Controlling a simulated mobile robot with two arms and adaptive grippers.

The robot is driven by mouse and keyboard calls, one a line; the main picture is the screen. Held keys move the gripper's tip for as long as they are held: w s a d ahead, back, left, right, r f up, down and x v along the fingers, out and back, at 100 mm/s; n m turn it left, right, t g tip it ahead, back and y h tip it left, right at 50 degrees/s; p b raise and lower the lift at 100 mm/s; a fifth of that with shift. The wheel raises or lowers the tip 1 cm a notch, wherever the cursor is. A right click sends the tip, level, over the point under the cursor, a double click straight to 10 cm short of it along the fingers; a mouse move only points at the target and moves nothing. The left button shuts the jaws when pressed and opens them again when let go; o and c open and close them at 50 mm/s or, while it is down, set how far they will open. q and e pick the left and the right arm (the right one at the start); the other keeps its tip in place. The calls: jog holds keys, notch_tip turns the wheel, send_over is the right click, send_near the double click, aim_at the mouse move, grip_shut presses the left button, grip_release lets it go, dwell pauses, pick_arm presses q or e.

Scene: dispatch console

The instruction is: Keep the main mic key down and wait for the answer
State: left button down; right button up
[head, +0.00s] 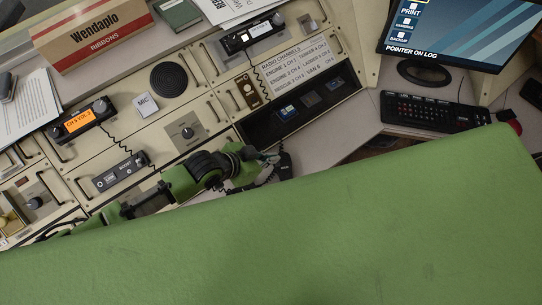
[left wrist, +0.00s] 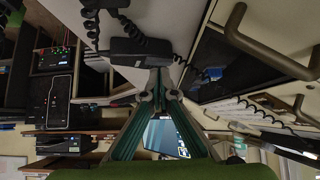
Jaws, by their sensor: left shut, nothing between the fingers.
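A pale square marked MIC (head: 146,104) sits on the console, left of the round speaker. My left gripper (head: 270,158) is shut and empty, well to the right of that square, near the console's front edge. A black handset-like piece (head: 285,166) with a cord is close to its fingertips. In the left wrist view the fingertips (left wrist: 158,88) are together just beside a black block (left wrist: 140,51) with a coiled cord; I cannot tell whether they touch it or whether a key on it is pressed. My right gripper is not in view.
A black recessed panel (head: 265,129) lies above the gripper. A keyboard (head: 425,110) and monitor (head: 462,32) stand at right.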

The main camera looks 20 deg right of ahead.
pick_arm(q)
jog(key=shift+f, duration=0.3)
